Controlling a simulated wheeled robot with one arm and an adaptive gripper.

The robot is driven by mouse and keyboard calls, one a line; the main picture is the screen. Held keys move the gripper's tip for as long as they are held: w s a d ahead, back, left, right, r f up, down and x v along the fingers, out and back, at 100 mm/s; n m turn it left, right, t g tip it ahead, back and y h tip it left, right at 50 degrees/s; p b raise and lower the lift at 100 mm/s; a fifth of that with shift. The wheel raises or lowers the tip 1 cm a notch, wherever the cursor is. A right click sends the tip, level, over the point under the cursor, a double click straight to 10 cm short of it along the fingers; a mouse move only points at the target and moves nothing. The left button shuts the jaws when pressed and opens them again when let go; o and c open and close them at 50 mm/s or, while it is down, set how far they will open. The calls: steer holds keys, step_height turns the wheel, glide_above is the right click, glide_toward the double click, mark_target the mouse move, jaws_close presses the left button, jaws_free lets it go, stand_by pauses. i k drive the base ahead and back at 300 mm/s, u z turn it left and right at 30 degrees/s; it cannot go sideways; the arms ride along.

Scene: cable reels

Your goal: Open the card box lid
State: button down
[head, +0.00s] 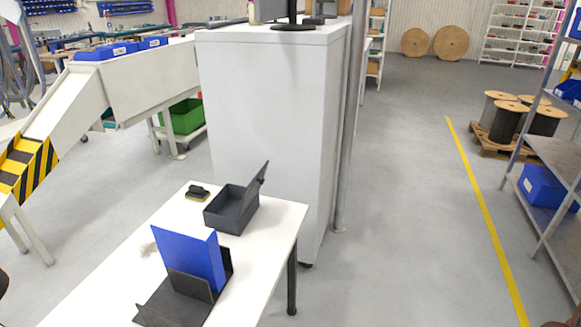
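A dark grey box (232,212), which looks like the card box, sits on the white table (130,262) near its far right end. Its lid (259,182) stands raised at the box's right side, tilted outward, and the top of the box is uncovered. The inside looks dark, and I cannot make out any contents. My gripper is not in view.
A blue upright panel (190,258) stands in a dark holder (160,303) at the table's front. A small black-and-yellow item (197,192) lies left of the box. A tall white cabinet (262,110) rises behind the table.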

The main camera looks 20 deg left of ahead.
mark_target(253, 187)
steer(key=i, duration=0.55)
steer(key=u, duration=2.25)
steer(key=i, duration=0.5)
steer(key=z, duration=0.1)
